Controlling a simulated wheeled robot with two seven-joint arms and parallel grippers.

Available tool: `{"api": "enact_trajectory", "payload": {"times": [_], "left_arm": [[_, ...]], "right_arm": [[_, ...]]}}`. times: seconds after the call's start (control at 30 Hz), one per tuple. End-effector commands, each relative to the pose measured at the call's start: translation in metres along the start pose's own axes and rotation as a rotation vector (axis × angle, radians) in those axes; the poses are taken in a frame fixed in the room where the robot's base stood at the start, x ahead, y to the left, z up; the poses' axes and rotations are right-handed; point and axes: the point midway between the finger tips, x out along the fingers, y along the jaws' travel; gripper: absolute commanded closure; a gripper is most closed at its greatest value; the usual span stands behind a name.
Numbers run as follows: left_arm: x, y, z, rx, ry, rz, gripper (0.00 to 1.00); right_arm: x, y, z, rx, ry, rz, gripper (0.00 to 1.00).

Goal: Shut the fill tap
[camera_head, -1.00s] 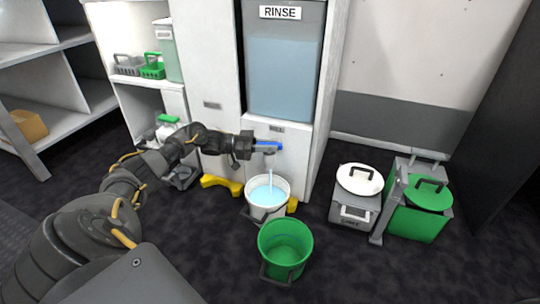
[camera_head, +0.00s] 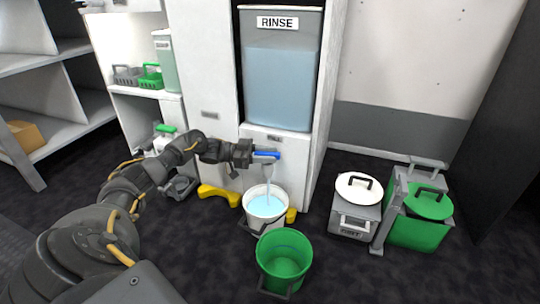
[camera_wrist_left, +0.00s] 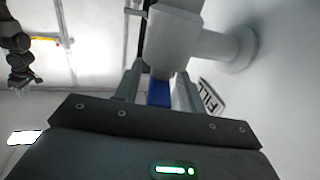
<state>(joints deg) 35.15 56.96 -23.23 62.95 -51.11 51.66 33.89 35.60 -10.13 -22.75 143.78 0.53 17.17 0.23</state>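The fill tap's blue handle (camera_head: 266,155) sticks out under the rinse tank, below a small FILL label. A stream of water runs from the tap into a white bucket (camera_head: 265,218) on the floor, which holds pale blue water. My left gripper (camera_head: 251,153) is at the handle from the left. In the left wrist view, its two fingers (camera_wrist_left: 158,88) stand apart on either side of the blue handle (camera_wrist_left: 159,93), with narrow gaps showing. The pale tap body (camera_wrist_left: 172,40) is just beyond. My right arm shows small at that view's upper left; its fingers are unclear.
A green bucket (camera_head: 284,262) stands in front of the white one. A grey container with a white lid (camera_head: 358,188) and a green bin (camera_head: 421,210) stand right. The rinse tank (camera_head: 281,85) is above the tap. Shelves are at left.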

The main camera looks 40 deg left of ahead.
Motion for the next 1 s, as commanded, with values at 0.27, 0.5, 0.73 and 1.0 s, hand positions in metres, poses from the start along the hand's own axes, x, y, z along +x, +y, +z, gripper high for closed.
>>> {"api": "enact_trajectory", "payload": {"times": [0.27,0.5,0.73,1.0], "left_arm": [[-0.024,-0.001,-0.003,-0.002,-0.004,-0.004,0.60],[-0.061,-0.002,-0.001,-0.001,-0.003,-0.003,0.60],[-0.074,-0.001,0.000,0.000,0.000,0.000,0.60],[-0.074,-0.001,0.000,0.000,0.000,0.001,0.68]], "right_arm": [[0.011,0.000,0.004,0.000,0.000,-0.004,0.69],[0.020,-0.001,0.006,0.002,-0.001,-0.009,0.69],[0.021,-0.001,0.007,0.002,-0.002,-0.011,0.69],[0.021,0.000,0.007,-0.001,-0.004,-0.014,0.69]]}}
